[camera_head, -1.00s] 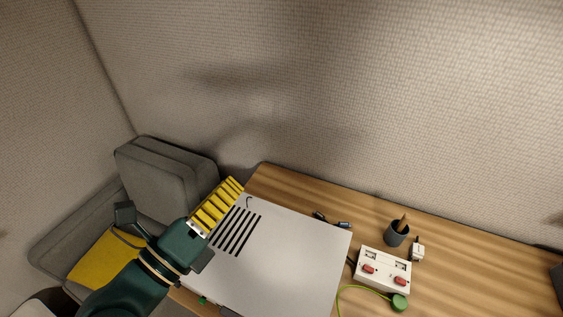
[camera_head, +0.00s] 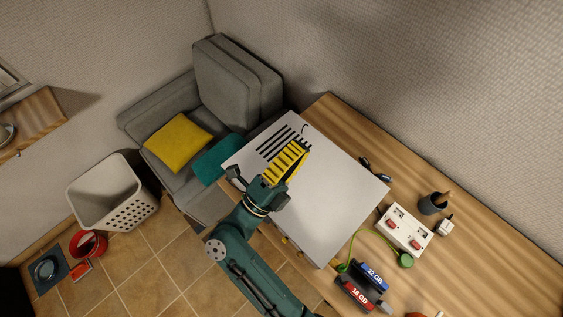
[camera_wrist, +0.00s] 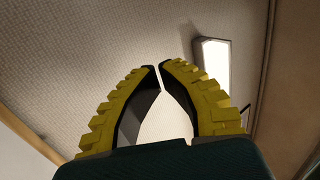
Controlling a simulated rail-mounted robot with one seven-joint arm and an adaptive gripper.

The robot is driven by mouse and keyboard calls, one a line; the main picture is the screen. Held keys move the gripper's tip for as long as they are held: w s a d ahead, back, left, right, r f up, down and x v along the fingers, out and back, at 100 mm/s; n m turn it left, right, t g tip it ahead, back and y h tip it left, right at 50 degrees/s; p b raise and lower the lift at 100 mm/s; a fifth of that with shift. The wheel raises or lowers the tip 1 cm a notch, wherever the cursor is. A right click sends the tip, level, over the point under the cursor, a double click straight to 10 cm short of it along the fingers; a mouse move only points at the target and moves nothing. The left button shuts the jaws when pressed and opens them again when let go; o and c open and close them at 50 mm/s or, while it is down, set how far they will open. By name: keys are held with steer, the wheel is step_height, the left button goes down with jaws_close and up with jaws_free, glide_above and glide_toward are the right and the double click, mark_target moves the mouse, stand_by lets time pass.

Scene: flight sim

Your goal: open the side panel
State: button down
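A light grey computer case (camera_head: 330,195) lies on the wooden desk, with a row of dark vent slots (camera_head: 279,143) at its far left and a small dark curved piece near its far edge. Its broad grey top face looks closed. My gripper (camera_head: 298,148) has ribbed yellow fingers and appears over the slotted end of the case; contact cannot be told. In the wrist view the fingertips (camera_wrist: 158,67) come together with nothing between them. The case does not show in the wrist view.
On the desk (camera_head: 470,240), right of the case, are a white box with red switches (camera_head: 405,230), a dark cup (camera_head: 433,204), a green round piece (camera_head: 406,260) and memory modules (camera_head: 362,285). A grey armchair (camera_head: 237,85) and a white basket (camera_head: 112,195) stand left.

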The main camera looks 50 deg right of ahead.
steer(key=shift+x, duration=0.9)
stand_by(0.8)
